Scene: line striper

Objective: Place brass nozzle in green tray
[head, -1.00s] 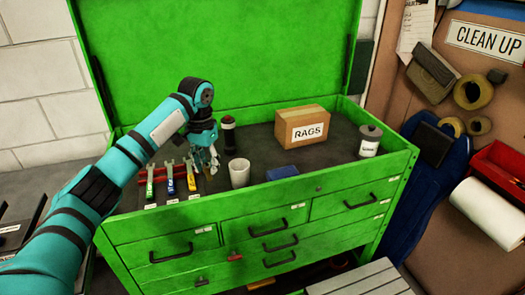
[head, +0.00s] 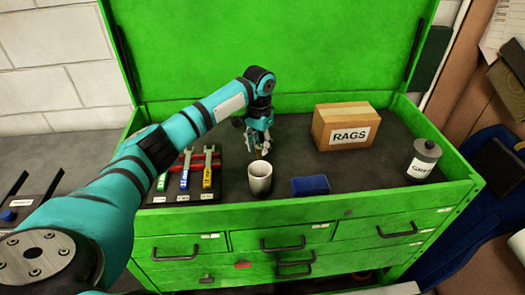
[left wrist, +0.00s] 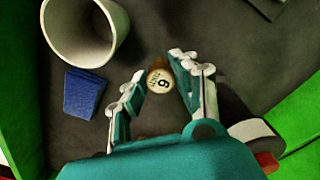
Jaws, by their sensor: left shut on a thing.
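My left gripper (head: 258,152) hangs just behind the white cup (head: 260,177) over the dark top of the green tool chest. In the left wrist view its fingers (left wrist: 160,92) are shut on a small round brass piece, the brass nozzle (left wrist: 160,80), with a pale end marked 9. The nozzle is too small to make out in the head view. The cup also shows in the left wrist view (left wrist: 85,30). No separate green tray can be told apart; the green chest (head: 220,222) has a raised rim around its top. My right gripper is not in view.
A blue block (head: 310,186) lies right of the cup. A RAGS box (head: 345,127) and a grey tin (head: 422,160) stand farther right. Several wrenches (head: 185,170) lie at the left. The open green lid (head: 250,50) rises behind. Dark surface between the blue block and tin is clear.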

